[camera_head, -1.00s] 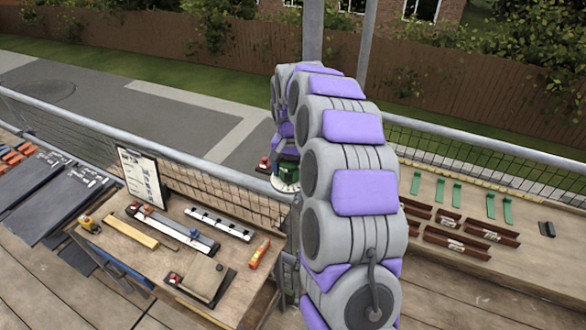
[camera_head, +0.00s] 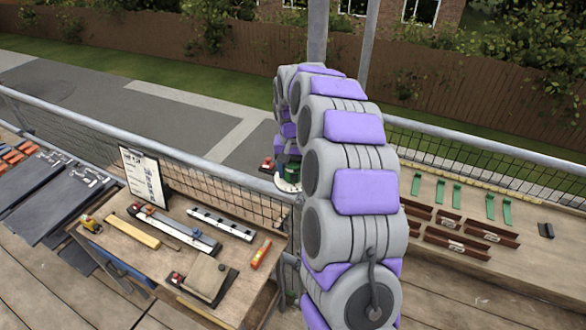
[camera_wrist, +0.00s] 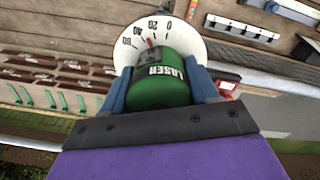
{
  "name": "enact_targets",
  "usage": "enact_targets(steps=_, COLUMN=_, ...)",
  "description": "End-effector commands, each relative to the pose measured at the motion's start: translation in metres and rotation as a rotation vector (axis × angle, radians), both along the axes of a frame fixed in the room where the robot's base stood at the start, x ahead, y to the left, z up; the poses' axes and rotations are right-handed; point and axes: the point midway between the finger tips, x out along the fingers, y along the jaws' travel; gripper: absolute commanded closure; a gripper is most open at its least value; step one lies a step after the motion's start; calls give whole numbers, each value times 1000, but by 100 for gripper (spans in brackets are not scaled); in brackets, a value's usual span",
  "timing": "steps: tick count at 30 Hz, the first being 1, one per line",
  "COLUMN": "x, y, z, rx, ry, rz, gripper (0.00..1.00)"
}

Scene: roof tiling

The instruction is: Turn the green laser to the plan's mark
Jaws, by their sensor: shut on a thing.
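The green laser (camera_wrist: 160,82) is marked LASER and sits on a white round dial (camera_wrist: 193,48) with numbers around its rim, in the wrist view. A small red mark shows on the dial, near the 40. My gripper (camera_wrist: 162,90) has its two blue fingers on either side of the laser, shut on it. In the head view the green laser (camera_head: 291,172) and the dial edge (camera_head: 284,186) show small beside the railing, partly hidden by my arm. The plan looks to be the sheet on a clipboard (camera_head: 145,178); its writing is too small to read.
Another bench at right carries brown pieces (camera_head: 458,242) and green brackets (camera_head: 441,190). A metal railing (camera_head: 440,135) runs behind.

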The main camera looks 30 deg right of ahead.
Motion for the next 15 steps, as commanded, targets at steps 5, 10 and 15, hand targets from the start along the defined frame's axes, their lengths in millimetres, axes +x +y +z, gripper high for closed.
enact_targets(steps=5, x=-2, y=0, z=-1, rx=2, ry=8, rz=129, gripper=71)
enact_targets(steps=10, x=-3, y=0, z=-2, rx=3, ry=9, rz=168, gripper=71)
enact_targets(steps=15, x=-4, y=0, z=-3, rx=3, ry=11, rz=167, gripper=71)
